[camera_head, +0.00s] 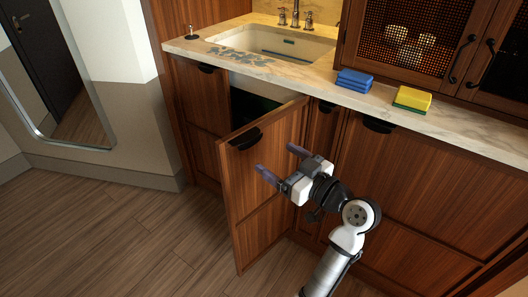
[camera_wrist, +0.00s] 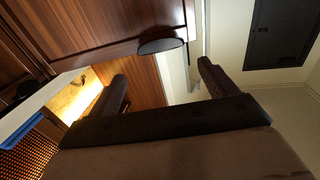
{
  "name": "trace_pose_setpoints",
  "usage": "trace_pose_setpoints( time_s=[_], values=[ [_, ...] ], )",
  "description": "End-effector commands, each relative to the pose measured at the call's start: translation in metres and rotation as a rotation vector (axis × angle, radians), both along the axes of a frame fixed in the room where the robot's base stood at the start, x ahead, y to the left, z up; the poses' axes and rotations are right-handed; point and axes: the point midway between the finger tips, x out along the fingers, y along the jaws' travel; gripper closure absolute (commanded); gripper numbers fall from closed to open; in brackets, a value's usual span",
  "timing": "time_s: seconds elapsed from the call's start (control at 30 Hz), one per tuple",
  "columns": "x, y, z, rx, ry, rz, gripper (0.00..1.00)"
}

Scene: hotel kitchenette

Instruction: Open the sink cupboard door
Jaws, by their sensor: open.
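The sink cupboard door (camera_head: 262,195) is brown wood and stands partly open, swung out from the cabinet below the sink. Its black cup handle (camera_head: 245,138) sits near the top of the free side; the handle also shows in the wrist view (camera_wrist: 160,46). Behind the door's top edge the dark cupboard opening (camera_head: 250,106) shows; most of the inside is hidden. My gripper (camera_head: 280,160) is open and empty, in front of the door's outer face, right of and below the handle. In the wrist view the handle lies beyond my fingertips (camera_wrist: 162,72), apart from them.
Closed cabinet fronts (camera_head: 410,190) stand to the right of the door. Wooden floor (camera_head: 120,230) is clear at left, with a mirror (camera_head: 70,90) on the wall.

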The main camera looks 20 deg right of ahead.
Motion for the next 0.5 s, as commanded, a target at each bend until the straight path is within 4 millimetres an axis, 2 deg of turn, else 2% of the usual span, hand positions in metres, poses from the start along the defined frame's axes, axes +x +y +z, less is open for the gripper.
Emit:
trace_pose_setpoints(
  time_s=[0.1,0.2,0.5],
  values=[
    [-0.021,-0.012,-0.002,-0.001,0.0,-0.003,0.16],
    [-0.033,-0.018,-0.001,-0.001,0.0,-0.002,0.16],
    [-0.045,-0.023,0.0,0.0,0.001,0.001,0.16]
  ],
)
